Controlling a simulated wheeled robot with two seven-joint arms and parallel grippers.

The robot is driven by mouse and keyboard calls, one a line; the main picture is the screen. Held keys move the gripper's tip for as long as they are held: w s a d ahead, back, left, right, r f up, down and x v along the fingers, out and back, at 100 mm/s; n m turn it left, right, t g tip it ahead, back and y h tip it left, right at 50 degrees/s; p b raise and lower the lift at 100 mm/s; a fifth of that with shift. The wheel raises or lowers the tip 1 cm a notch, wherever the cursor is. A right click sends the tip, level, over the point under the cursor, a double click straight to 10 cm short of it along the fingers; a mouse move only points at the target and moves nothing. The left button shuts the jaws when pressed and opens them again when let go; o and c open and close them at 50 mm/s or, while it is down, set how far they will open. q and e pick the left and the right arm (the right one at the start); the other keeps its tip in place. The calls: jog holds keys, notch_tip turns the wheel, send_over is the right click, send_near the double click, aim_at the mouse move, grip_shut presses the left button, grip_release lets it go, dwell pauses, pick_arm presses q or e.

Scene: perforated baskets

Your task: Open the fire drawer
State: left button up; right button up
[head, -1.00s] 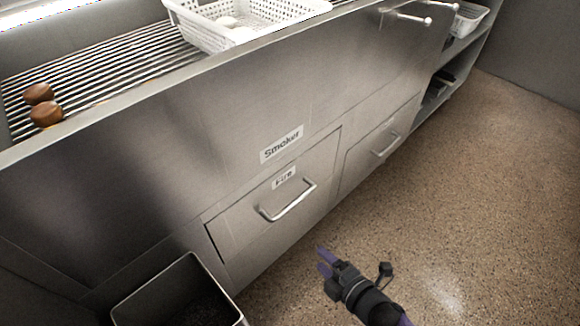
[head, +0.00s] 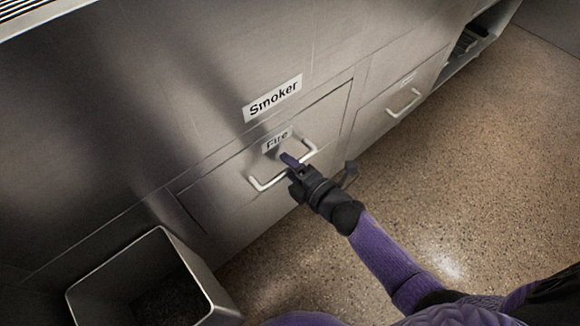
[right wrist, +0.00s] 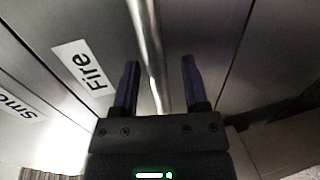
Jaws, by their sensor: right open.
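The fire drawer (head: 225,190) is a steel front under the "Smoker" sign, with a white "Fire" label (head: 276,140) and a silver bar handle (head: 266,183). It looks shut. My right gripper (head: 287,159) is at the handle, over its middle to right part. In the right wrist view, the open gripper (right wrist: 158,80) has one purple-dark finger on each side of the handle bar (right wrist: 148,45), which runs between them. I cannot tell whether either finger touches the bar. The "Fire" label (right wrist: 84,67) lies to the left there. My left gripper is not in view.
A steel bin (head: 190,260) stands on the floor at the lower left, close to the drawer's left side. A second drawer with a handle (head: 404,103) is to the right. The speckled floor (head: 470,150) at the right is clear.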

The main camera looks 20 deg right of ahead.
grip_shut()
dwell(0.9)
dwell(0.4)
